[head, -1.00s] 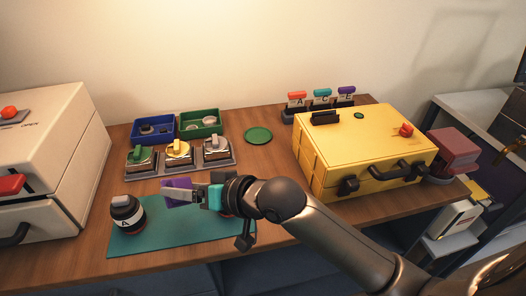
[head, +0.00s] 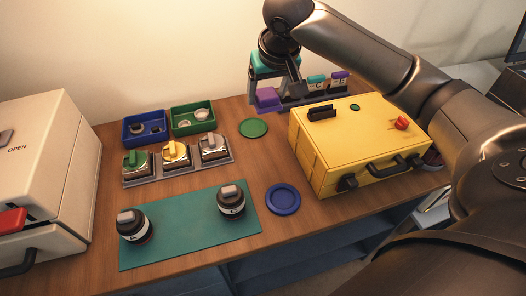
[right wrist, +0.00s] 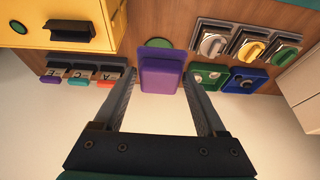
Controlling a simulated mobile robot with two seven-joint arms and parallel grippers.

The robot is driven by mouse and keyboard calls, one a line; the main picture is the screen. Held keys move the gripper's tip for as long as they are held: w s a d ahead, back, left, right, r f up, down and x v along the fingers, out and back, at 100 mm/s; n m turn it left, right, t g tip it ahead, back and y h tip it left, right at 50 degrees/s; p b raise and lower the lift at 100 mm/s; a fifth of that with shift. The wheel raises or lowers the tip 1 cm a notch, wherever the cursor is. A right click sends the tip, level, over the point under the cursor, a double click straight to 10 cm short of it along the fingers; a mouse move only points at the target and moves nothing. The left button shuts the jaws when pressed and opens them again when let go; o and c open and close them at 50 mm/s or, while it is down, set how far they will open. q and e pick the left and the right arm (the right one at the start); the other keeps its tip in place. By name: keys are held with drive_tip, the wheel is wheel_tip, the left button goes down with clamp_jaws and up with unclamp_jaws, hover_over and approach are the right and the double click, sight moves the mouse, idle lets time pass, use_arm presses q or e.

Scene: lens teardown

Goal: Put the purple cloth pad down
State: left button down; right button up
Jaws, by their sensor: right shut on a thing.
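The purple cloth pad (head: 267,99) is a small thick block with a lighter purple upper part. My right gripper (head: 268,88) is shut on it, pointing down at the back of the table, just left of the labelled rack. In the right wrist view the pad (right wrist: 161,74) sits between the two fingertips, which touch its sides. I cannot tell how far it is above the table. My left gripper is not in view.
A green disc (head: 254,128) lies in front of the pad. The rack (head: 314,96) holds coloured-top pads; its left end is hidden. The yellow case (head: 315,150) stands to the right. A blue dish (head: 283,199), teal mat (head: 190,222) and bins (head: 193,131) are further off.

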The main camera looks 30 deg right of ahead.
drive_tip(key=shift+f, duration=0.15)
wheel_tip(320, 180, down, 14)
drive_tip(key=b, duration=0.3)
drive_tip(key=shift+b, duration=0.4)
wheel_tip(320, 180, down, 3)
drive_tip(key=shift+s+r+b, duration=0.1)
drive_tip(key=shift+b, duration=0.35)
wheel_tip(320, 180, down, 2)
drive_tip(key=shift+f+p, duration=0.2)
drive_tip(key=shift+p, duration=0.3)
drive_tip(key=o, duration=1.1)
drive_tip(key=shift+o, duration=0.2)
